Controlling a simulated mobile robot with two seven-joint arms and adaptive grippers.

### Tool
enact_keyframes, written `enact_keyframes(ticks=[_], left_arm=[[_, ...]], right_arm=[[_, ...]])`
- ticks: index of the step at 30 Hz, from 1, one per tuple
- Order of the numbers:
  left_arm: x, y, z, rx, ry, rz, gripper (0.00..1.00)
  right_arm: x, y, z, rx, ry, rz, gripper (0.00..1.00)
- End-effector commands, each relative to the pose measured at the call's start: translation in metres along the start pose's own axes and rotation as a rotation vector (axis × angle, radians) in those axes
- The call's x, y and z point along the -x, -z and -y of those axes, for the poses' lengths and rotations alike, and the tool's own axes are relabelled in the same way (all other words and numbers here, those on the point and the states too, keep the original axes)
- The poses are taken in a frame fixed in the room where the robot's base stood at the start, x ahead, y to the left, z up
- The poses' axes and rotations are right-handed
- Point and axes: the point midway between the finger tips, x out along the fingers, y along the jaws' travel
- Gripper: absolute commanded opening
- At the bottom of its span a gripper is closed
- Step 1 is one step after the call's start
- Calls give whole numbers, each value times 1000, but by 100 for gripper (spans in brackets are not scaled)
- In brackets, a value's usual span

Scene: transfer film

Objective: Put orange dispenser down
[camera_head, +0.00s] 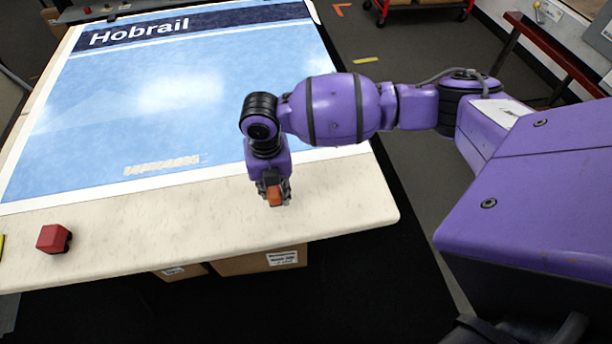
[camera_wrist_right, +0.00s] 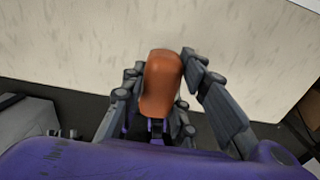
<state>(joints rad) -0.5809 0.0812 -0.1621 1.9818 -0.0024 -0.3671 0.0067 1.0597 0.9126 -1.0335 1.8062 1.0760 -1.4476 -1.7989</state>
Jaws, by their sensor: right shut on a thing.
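The orange dispenser (camera_head: 274,196) is between the fingers of my right gripper (camera_head: 273,190), over the front right part of the cream table (camera_head: 340,205). In the right wrist view the dispenser (camera_wrist_right: 163,82) shows as a rounded orange block. The fingers of my right gripper (camera_wrist_right: 165,100) close on it from both sides. Its lower end is hidden by the gripper in that view. I cannot tell whether it touches the table top. My left gripper is not in view.
A red block with dark parts (camera_head: 53,238) sits near the table's front left. A large blue "Hobrail" sheet (camera_head: 120,110) covers most of the table. Cardboard boxes (camera_head: 260,263) stand under the front edge. The front strip between the red block and my right gripper is clear.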

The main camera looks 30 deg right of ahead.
Motion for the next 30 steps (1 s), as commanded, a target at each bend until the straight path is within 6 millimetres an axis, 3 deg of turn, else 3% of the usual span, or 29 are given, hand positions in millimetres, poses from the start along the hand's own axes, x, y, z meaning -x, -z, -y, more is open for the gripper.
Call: enact_keyframes(ticks=[9,21,22,25,30], left_arm=[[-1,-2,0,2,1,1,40],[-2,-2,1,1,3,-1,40],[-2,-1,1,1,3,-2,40],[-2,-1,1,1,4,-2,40],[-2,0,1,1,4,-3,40]], right_arm=[[-36,-8,2,0,0,4,0],[-41,-8,2,1,-1,5,0],[-40,-8,2,1,-1,6,31],[-40,-8,2,1,-2,6,44],[-39,-8,2,0,-2,6,46]])
